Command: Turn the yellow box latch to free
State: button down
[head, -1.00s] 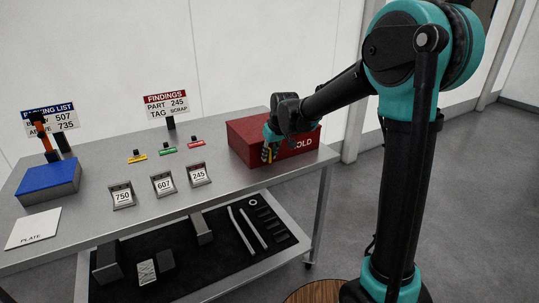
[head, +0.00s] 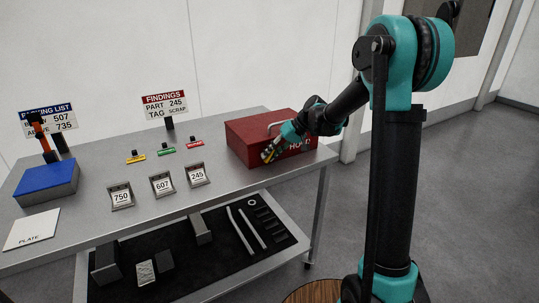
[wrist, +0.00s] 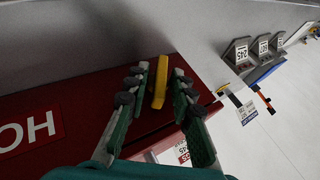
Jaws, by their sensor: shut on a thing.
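The red box (head: 243,147) with a HOLD label stands at the right end of the bench, its lid shut as far as I can see. The yellow latch (wrist: 159,82) is on its front face and shows in the wrist view as a short bar running between my fingers. My gripper (wrist: 160,76) has one finger on each side of the latch and is shut on it. In the head view my gripper (head: 270,153) is at the front of the box, and its fingers partly hide the latch. The label is partly hidden by my arm.
A blue box (head: 47,182) is at the far left. A lower shelf (head: 190,268) holds several parts. The floor to the right is clear.

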jog(key=y, duration=0.1)
jog(key=m+g+y, duration=0.1)
jog(key=y, duration=0.1)
jog(key=g+y, duration=0.1)
jog(key=shift+w+d+f+y, duration=0.25)
jog(key=shift+d+f+y, duration=0.05)
jog(key=shift+f+y, duration=0.1)
jog(key=m+g+y, duration=0.1)
jog(key=y, duration=0.1)
jog(key=m+g+y, duration=0.1)
jog(key=y, duration=0.1)
jog(key=shift+f+y, duration=0.3)
jog(key=shift+f, duration=0.1)
jog(key=c, duration=1.6)
grip_release()
jog(key=v, duration=1.2)
jog(key=shift+s+f, duration=0.15)
jog(key=shift+f, duration=0.05)
